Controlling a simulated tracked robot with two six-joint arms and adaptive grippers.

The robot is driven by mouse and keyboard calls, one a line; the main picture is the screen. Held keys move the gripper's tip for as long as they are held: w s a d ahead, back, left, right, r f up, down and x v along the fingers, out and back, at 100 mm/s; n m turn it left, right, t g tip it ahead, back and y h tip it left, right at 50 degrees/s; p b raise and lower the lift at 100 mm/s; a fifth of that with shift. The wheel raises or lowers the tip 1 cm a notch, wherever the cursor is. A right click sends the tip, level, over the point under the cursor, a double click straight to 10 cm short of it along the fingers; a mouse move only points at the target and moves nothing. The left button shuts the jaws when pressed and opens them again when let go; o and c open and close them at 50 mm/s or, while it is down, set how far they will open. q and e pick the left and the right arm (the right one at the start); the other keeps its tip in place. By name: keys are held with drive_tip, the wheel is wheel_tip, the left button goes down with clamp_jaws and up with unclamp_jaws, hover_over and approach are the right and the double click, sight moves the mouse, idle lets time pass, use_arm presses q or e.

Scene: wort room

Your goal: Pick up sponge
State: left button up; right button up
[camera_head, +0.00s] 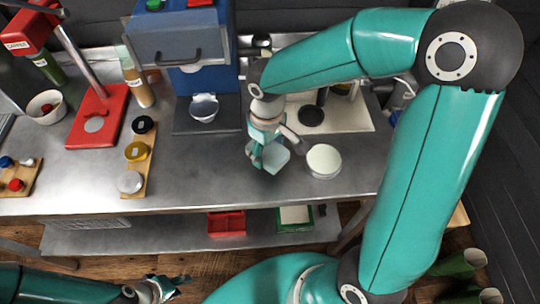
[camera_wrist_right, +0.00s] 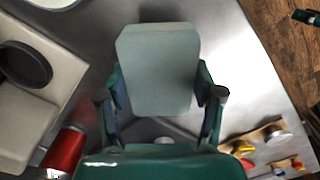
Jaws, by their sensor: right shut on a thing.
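The sponge is a pale grey-green block with cut corners. In the right wrist view the sponge (camera_wrist_right: 158,65) lies between the two fingers of my right gripper (camera_wrist_right: 162,100), which press on its sides. In the head view my right gripper (camera_head: 268,150) points down over the metal table, shut on the sponge (camera_head: 275,157), which is partly hidden by the fingers. I cannot tell how far the sponge is above the table. My left gripper (camera_head: 168,289) is low at the bottom of the head view, away from the table; its finger opening is unclear.
A white round container (camera_head: 324,160) stands just right of my right gripper. A blue machine (camera_head: 190,80) with a small bowl (camera_head: 204,108) is to the left. The table's front middle (camera_head: 210,180) is clear.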

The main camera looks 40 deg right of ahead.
sight(268, 150)
wheel_tip(268, 150, up, 16)
drive_tip(key=shift+f, duration=0.2)
